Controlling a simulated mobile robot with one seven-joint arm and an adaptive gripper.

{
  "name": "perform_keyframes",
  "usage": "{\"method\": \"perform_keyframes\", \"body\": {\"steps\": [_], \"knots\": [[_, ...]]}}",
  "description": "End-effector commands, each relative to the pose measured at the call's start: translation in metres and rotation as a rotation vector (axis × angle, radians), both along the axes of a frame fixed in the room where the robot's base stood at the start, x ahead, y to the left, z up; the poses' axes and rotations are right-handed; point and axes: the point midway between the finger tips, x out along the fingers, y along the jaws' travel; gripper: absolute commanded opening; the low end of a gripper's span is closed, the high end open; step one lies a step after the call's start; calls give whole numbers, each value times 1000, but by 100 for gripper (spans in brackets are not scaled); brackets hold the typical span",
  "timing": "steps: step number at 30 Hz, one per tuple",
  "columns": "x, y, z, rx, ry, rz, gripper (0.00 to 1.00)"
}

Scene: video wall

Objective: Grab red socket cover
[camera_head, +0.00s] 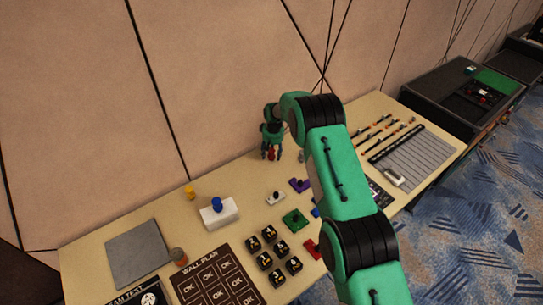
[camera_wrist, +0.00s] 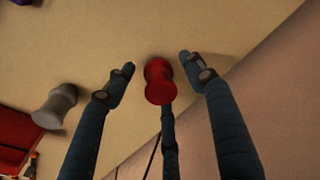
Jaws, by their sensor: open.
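The red socket cover (camera_wrist: 158,82) is a small waisted red piece on the tan table in the wrist view. It stands between the fingers of my gripper (camera_wrist: 156,76), with a gap on both sides. My gripper is open and holds nothing. In the head view my gripper (camera_head: 271,150) points down near the back edge of the table, with the red cover (camera_head: 271,154) partly hidden between its fingers.
A grey waisted piece (camera_wrist: 56,106) stands to the left in the wrist view. The wall (camera_head: 215,80) is close behind the table.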

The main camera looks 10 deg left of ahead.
Motion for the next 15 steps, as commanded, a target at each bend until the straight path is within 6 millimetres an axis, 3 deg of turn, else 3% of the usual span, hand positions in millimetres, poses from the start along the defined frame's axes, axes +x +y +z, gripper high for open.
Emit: {"method": "perform_keyframes", "body": {"steps": [10,15], "knots": [[0,0,0,0,0,0,52],[0,0,0,0,0,0,18]]}}
